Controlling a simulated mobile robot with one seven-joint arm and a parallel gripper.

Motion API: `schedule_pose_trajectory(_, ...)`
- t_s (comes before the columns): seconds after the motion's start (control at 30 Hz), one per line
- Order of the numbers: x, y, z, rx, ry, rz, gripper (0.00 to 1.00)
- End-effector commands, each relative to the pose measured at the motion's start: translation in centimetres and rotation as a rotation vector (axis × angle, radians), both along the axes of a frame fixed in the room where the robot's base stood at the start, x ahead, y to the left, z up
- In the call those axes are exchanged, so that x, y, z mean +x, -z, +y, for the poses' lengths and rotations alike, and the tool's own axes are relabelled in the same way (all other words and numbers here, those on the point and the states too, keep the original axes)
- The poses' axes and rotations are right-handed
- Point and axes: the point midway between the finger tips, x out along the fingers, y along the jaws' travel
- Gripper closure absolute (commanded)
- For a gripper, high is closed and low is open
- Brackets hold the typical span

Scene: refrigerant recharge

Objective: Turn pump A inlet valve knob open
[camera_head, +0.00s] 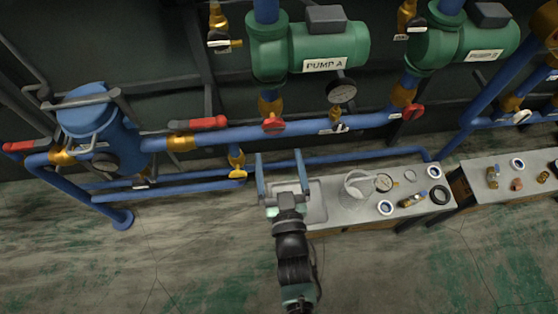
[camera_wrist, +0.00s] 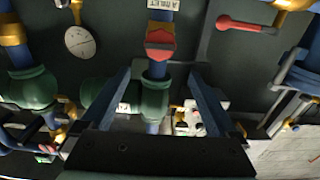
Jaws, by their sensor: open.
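The pump A inlet valve knob is red and sits on the blue pipework below pump A. In the head view the knob (camera_head: 273,125) lies just beyond my fingertips. In the wrist view the knob (camera_wrist: 160,42) is near the top middle, beside a white tag (camera_wrist: 163,4) that seems to read "A INLET". My gripper (camera_head: 279,156) is open and empty, its two blue fingers pointing at the knob. In the wrist view my gripper (camera_wrist: 160,76) has its fingers either side of the knob's line but short of it, apparently not touching. Green pump A (camera_head: 335,48) stands above.
Another red knob (camera_head: 412,112) is to the right, below pump B (camera_head: 480,42). A red lever (camera_head: 205,123) is to the left. A gauge (camera_head: 341,90) hangs below pump A. A workbench (camera_head: 345,215) with loose parts stands beneath the pipes; the floor in front is clear.

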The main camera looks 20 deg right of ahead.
Motion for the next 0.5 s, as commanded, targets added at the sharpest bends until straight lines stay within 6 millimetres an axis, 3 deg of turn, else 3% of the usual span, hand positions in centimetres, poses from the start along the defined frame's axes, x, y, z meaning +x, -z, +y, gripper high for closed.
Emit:
schedule_pose_trajectory(0.03, -0.6, 1.1, 0.0, 0.003, 0.002, 0.01, 0.05)
schedule_pose_trajectory(0.17, -0.8, 1.8, -0.1, 0.005, 0.003, 0.017, 0.05)
schedule_pose_trajectory(0.5, 2.6, 1.8, -1.0, 0.005, 0.003, 0.014, 0.05)
